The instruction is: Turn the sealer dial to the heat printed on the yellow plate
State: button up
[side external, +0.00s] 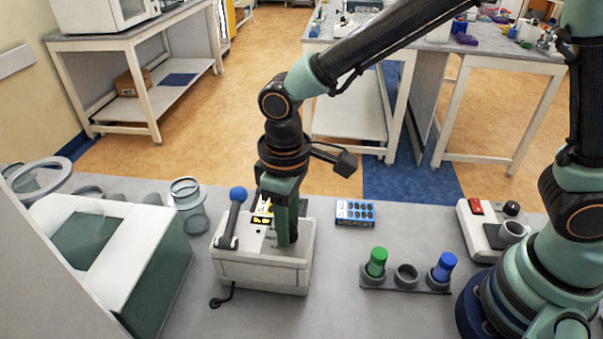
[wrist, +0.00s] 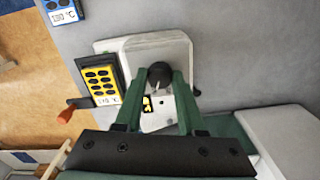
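The sealer (side external: 262,268) is a pale box on the bench with a blue-knobbed lever (side external: 237,194) on its left. My gripper (side external: 289,240) reaches down onto its top. In the wrist view, the dark round dial (wrist: 159,72) with a small pale mark sits between the green fingertips of my gripper (wrist: 160,80), which appear to touch it on both sides. A small yellow and black mark (wrist: 147,104) lies beside the dial.
A blue plate (side external: 355,212) lies right of the sealer; its print looks like 130 °C (wrist: 63,15). A rack (side external: 405,284) holds green- and blue-capped tubes. A green and white box (side external: 150,262) and a clear jar (side external: 188,200) stand left. Bench in front is clear.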

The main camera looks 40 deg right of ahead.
jog(key=o, duration=0.4)
jog(key=shift+r, duration=0.1)
notch_tip(320, 180, up, 12)
jog(key=shift+r, duration=0.1)
dwell(0.5)
jog(key=s+d+m+t, duration=0.1)
jog(key=d+m+t, duration=0.1)
jog(key=d, duration=0.5)
jog(key=s+d+m+t, duration=0.1)
jog(key=d+m, duration=0.1)
jog(key=d, duration=0.6)
jog(key=s+d+r+m+t, duration=0.1)
jog(key=d+m+t, duration=0.1)
jog(key=d, duration=0.5)
jog(key=shift+s+d+m+t, duration=0.2)
jog(key=shift+d+m+t, duration=0.1)
jog(key=shift+d, duration=0.1)
